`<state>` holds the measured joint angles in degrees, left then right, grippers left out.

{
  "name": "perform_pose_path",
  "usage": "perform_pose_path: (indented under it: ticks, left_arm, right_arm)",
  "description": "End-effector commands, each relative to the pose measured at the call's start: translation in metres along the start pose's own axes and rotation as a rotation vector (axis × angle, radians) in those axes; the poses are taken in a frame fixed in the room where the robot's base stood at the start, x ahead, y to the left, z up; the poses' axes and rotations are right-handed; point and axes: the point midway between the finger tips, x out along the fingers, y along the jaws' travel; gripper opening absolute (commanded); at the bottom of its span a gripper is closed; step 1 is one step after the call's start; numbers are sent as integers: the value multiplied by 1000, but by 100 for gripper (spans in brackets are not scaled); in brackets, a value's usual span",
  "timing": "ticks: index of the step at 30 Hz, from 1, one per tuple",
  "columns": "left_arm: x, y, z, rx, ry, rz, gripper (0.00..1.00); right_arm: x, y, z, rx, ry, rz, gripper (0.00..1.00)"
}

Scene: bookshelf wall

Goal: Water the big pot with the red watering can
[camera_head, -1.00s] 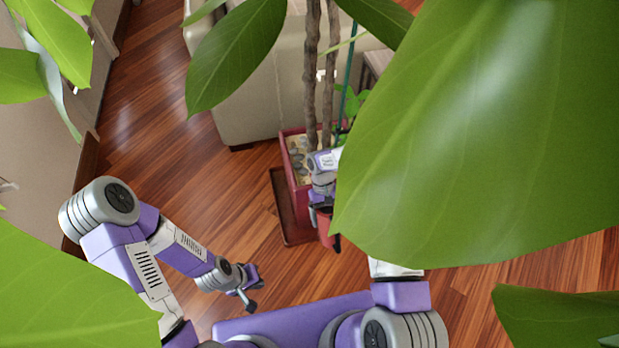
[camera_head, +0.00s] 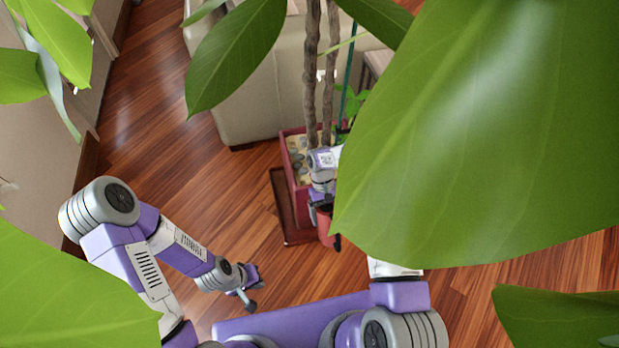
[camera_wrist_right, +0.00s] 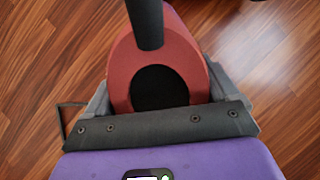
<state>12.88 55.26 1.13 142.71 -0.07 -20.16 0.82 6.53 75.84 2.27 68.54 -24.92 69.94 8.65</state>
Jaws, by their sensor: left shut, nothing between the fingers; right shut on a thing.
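The big pot (camera_head: 299,192) is a red square planter with pebbles and thick trunks, standing on a brown tray (camera_head: 281,208) in the middle of the head view. The red watering can (camera_head: 326,226) shows partly in front of the pot; a leaf and my right arm hide the rest. In the right wrist view the can (camera_wrist_right: 190,62) has a round dark opening and a dark handle. My right gripper (camera_wrist_right: 160,112) is shut on it, beside the pot. My left gripper (camera_head: 251,298) is shut and empty above the floor, left of and nearer than the pot.
Large green leaves (camera_head: 480,130) cover much of the right side and hide what lies behind. A beige sofa (camera_head: 262,95) stands behind the pot. Wooden floor (camera_head: 180,130) is clear to the left of the pot.

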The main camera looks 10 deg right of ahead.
Motion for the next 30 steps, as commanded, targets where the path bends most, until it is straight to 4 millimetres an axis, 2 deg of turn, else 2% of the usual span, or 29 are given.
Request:
perform_pose_path:
  ticks: [30]
  left_arm:
    - [0, 0, 0, 0, 0, 0, 0]
  right_arm:
    - [-7, 0, 2, 1, -30, -3, 51]
